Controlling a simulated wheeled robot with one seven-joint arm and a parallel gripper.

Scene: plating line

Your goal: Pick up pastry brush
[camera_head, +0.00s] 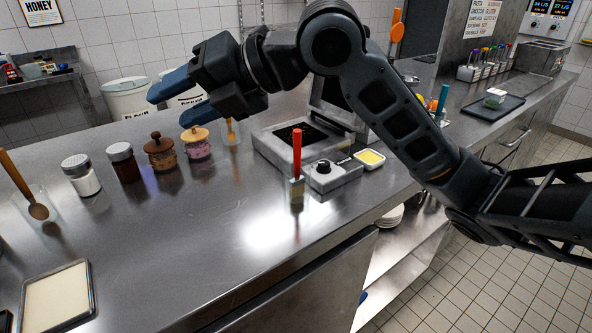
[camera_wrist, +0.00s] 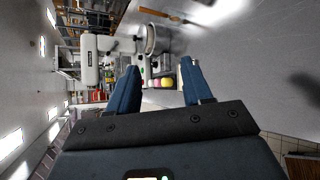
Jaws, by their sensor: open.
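A brush with a red handle (camera_head: 297,152) and a pale lower end stands upright on the steel counter, in front of the black-topped appliance; I take it for the pastry brush. My gripper (camera_head: 166,109) is open and empty, its two blue fingers apart, above the back of the counter, up and to the left of the brush. It is well clear of the brush. In the wrist view the open fingers (camera_wrist: 161,68) point along the counter, and I cannot make out the red brush there.
Several jars (camera_head: 123,163) line the counter to the left. A wooden spoon (camera_head: 38,210) rests at far left, near a cream-topped tray (camera_head: 57,298). The middle front of the counter is clear.

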